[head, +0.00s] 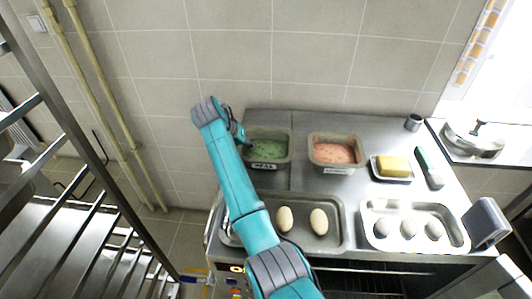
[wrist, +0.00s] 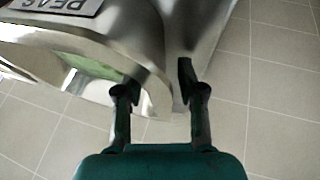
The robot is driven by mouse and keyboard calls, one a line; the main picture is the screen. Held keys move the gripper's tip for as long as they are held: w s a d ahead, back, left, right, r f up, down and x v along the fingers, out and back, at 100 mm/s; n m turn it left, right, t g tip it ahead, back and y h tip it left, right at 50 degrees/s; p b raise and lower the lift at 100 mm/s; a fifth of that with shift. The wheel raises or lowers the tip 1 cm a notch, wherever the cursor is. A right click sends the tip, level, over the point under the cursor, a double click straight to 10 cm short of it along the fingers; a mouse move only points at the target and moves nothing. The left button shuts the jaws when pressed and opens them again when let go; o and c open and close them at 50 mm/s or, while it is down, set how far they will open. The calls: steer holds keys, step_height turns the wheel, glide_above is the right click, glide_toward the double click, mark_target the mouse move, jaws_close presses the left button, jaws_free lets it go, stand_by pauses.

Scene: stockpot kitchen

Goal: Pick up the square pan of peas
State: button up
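The square pan of peas (head: 268,145) stands on the steel counter near its back left, against the tiled wall. My gripper (head: 243,133) is at the pan's left side in the head view, partly hidden by my arm. In the wrist view my gripper (wrist: 160,85) has its fingers apart. One finger overlaps the pan's edge; I cannot tell whether it touches.
A similar pan with pink contents (head: 335,152) stands to the right, then butter on a dish (head: 392,167) and a green-handled tool (head: 430,168). Trays with eggs (head: 335,240) and pale rounded items (head: 375,210) lie in front. A metal rack (head: 75,140) stands left.

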steer(key=shift+f, duration=0.25)
stand_by(0.5)
jaws_close()
steer(key=shift+r, duration=0.1)
